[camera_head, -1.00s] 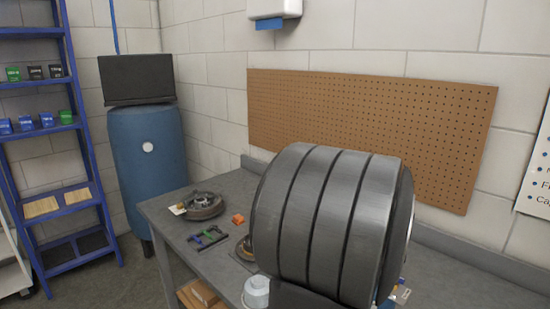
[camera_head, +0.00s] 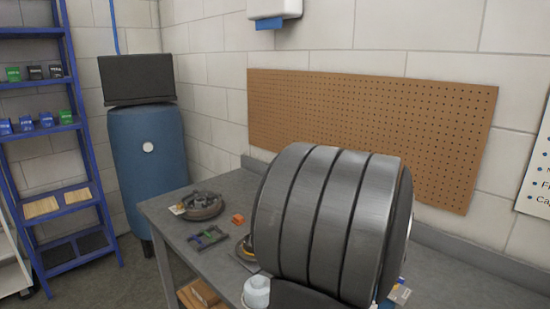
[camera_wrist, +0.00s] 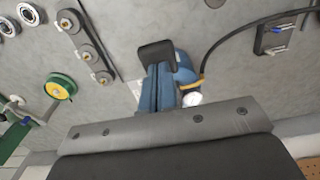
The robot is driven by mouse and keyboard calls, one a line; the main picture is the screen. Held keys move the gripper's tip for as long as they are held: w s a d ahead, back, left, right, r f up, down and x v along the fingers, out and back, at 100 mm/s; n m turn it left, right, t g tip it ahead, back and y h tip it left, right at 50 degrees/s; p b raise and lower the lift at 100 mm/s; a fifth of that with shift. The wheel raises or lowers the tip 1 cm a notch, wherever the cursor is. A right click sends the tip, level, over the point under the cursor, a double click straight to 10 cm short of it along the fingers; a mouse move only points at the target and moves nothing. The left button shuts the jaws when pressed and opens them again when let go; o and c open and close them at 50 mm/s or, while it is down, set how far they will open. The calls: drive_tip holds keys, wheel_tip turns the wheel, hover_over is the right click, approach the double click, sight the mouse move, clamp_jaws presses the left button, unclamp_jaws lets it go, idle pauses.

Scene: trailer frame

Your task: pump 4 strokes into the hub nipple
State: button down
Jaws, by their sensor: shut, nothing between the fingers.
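My gripper (camera_wrist: 158,52) shows in the wrist view as two blue fingers, side by side, with a black pad at the tip. It is shut with nothing between the fingers. Beside it is a blue body (camera_wrist: 185,68) with a black hose (camera_wrist: 222,48) curving to the upper right and a white round part (camera_wrist: 191,99); it may be the pump, and I cannot tell whether the gripper touches it. A yellow disc (camera_wrist: 60,86) on a green part is at the left, possibly the hub. I cannot make out a nipple. In the head view my arm hides the gripper.
The grey workbench (camera_head: 166,220) carries a dark round drum-like part (camera_head: 203,205), an orange block (camera_head: 238,218), a green-and-dark frame (camera_head: 208,238) and a white cup (camera_head: 256,291). A pegboard (camera_head: 370,125) is behind, a blue tank (camera_head: 148,170) and shelf (camera_head: 60,205) at the left.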

drive_tip(key=shift+s+a+f, duration=0.1)
drive_tip(key=shift+f, duration=0.25)
drive_tip(key=shift+s+a+f, duration=0.1)
drive_tip(key=shift+f, duration=1.05)
drive_tip(key=shift+f, duration=0.95)
wheel_tip(320, 180, up, 12)
drive_tip(key=shift+w+d, duration=0.35)
drive_tip(key=shift+f, duration=0.15)
idle(0.4)
